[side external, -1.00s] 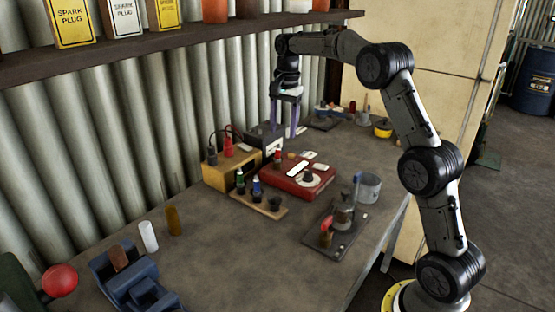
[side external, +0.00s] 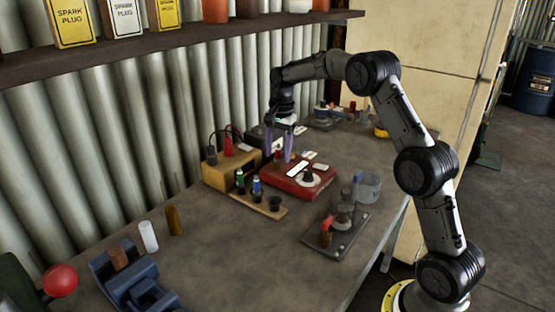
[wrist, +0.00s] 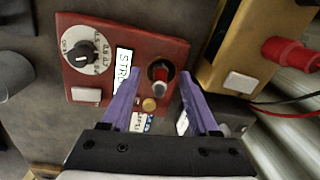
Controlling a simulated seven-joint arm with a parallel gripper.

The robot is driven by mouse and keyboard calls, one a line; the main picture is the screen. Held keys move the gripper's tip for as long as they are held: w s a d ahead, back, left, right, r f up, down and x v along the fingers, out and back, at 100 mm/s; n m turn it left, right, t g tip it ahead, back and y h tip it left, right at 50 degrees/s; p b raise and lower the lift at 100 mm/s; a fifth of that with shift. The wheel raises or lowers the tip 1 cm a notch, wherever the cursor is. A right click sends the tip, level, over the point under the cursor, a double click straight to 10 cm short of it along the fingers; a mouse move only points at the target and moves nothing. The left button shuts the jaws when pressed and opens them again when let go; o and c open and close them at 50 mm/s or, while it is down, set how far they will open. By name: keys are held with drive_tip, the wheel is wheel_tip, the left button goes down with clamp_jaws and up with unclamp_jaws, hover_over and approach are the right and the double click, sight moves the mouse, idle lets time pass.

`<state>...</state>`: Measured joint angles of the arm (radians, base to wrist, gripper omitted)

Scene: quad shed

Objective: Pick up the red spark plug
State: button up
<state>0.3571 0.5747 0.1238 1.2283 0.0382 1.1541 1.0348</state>
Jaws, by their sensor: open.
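The red spark plug (wrist: 158,77) stands in a dark round socket on the red tester box (wrist: 75,41). In the side view the plug (side external: 278,157) shows at the back left part of the red box (side external: 312,190). My gripper (side external: 279,153) is open, with its purple fingers pointing down over the box. In the wrist view the plug appears between the two fingertips, with a gap on each side. I cannot tell exactly how far down the fingers reach along it.
A yellow box (side external: 220,176) with red and black terminals stands close to the left. A wooden rack (side external: 246,203) holds green and blue plugs in front. A dark tray (side external: 320,248) with small parts lies at the right front.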

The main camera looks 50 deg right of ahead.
sight(279, 146)
clamp_jaws()
drive_tip(key=shift+r, duration=0.2)
drive_tip(key=shift+r, duration=0.2)
drive_tip(key=r, duration=0.3)
drive_tip(key=shift+s+r, duration=0.15)
drive_tip(key=shift+s, duration=0.1)
drive_tip(key=s+a+r, duration=0.2)
drive_tip(key=s+r, duration=0.2)
drive_tip(key=s, duration=0.2)
drive_tip(key=s+a+r, duration=0.2)
drive_tip(key=s+r, duration=0.3)
drive_tip(key=s, duration=0.1)
drive_tip(key=shift+s+a, duration=0.35)
drive_tip(key=shift+s, duration=0.05)
